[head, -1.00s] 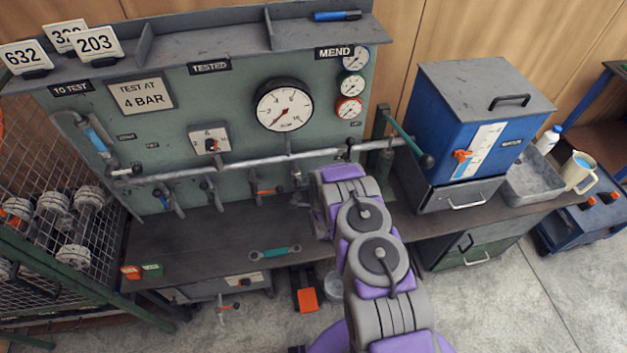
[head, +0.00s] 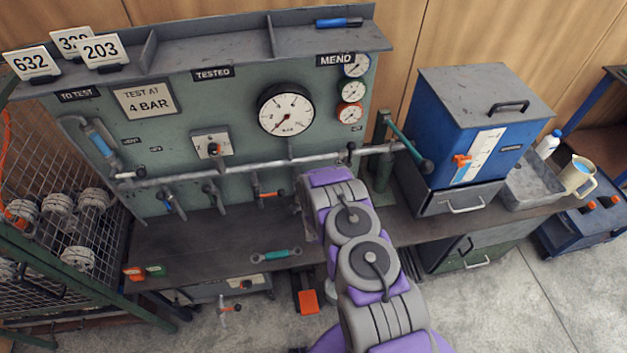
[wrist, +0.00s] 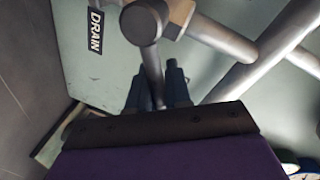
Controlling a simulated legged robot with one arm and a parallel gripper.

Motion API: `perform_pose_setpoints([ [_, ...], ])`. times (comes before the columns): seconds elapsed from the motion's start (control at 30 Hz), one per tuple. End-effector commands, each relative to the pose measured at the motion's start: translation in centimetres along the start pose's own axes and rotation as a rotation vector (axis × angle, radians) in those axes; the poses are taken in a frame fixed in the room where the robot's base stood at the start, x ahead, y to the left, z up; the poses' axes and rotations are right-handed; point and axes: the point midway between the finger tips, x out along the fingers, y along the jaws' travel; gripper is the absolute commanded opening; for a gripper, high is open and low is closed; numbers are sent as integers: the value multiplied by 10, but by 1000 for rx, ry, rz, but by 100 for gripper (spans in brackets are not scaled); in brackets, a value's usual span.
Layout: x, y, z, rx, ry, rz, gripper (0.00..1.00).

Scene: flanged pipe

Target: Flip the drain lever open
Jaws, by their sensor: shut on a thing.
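In the wrist view, a grey metal valve with a round end (wrist: 142,22) sits on the pipework beside a black DRAIN label (wrist: 95,31). The drain lever (wrist: 151,68) is a grey rod running down from that round end, between my fingers. My gripper (wrist: 157,78) is shut on the lever, with one dark finger on each side. The lever's lower end is hidden by the fingers and gripper body. In the head view, my arm covers the gripper and the drain valve.
A long horizontal pipe (head: 240,168) crosses the green panel, with a gauge (head: 286,109) above and other small levers (head: 268,194) below. A teal-handled tool (head: 276,256) lies on the bench. A blue cabinet (head: 440,125) with a green-handled pump lever (head: 405,145) stands to the right.

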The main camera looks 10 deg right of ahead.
Motion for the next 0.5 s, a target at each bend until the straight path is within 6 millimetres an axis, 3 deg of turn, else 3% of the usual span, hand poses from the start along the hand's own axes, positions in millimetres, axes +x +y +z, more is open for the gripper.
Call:
perform_pose_setpoints([
  [0.2, -2, 3, 7, -3, -16, 6, 0],
  [0.23, -2, 3, 7, -3, -16, 6, 21],
  [0.4, -2, 2, 4, 0, -10, 3, 37],
  [0.5, -2, 1, 2, 1, -8, 0, 39],
])
